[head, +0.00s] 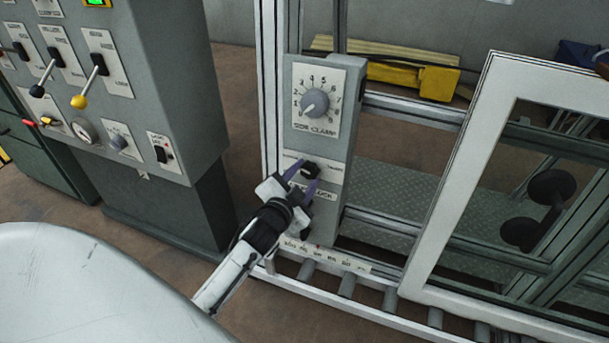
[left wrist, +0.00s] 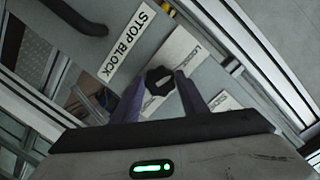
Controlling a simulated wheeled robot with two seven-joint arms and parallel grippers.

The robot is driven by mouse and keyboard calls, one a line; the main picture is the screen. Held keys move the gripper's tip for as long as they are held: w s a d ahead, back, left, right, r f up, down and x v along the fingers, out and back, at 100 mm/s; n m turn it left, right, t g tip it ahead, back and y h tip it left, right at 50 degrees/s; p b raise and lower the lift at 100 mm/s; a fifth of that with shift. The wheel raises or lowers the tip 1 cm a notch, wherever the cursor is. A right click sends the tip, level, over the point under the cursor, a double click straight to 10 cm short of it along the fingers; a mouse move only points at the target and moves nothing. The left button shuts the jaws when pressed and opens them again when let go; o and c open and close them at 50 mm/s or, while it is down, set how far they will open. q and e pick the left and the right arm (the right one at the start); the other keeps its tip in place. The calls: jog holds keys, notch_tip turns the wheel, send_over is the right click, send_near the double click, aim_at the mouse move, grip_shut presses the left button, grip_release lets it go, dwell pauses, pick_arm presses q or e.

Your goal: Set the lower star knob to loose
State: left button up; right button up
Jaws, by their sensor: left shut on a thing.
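A black star knob (head: 311,170) sits on the grey control box, below the side clamp dial. It also shows in the left wrist view (left wrist: 160,80), with a pale mark across its middle. My left gripper (head: 302,178) reaches it from below left, with its purple fingers (left wrist: 160,95) on both sides of the knob. The gripper is shut on the knob. A "STOP BLOCK" label (left wrist: 127,40) is clear in the left wrist view. My right gripper is not in view.
A round grey dial (head: 316,103) marked "SIDE CLAMP" is above the knob. A lever cabinet (head: 160,80) stands at the left. A white window frame (head: 455,170) stands close at the right, above rollers (head: 347,285).

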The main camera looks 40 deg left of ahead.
pick_arm(q)
jog(key=o, duration=1)
jog(key=shift+o, duration=0.2)
jog(key=shift+s, duration=0.1)
jog(key=p+v, duration=0.1)
jog(key=v, duration=0.9)
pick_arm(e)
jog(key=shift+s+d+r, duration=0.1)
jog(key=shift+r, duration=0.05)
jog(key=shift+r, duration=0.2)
pick_arm(q)
jog(key=s+d+f+n+g+h+p, duration=0.1)
jog(key=s+d+f+n+g+h, duration=0.2)
jog(key=s+d+f, duration=1.2)
jog(key=s+d+g+h, duration=0.2)
jog(key=g+h, duration=0.1)
jog(key=shift+s+d, duration=0.15)
jog(key=shift+d, duration=0.1)
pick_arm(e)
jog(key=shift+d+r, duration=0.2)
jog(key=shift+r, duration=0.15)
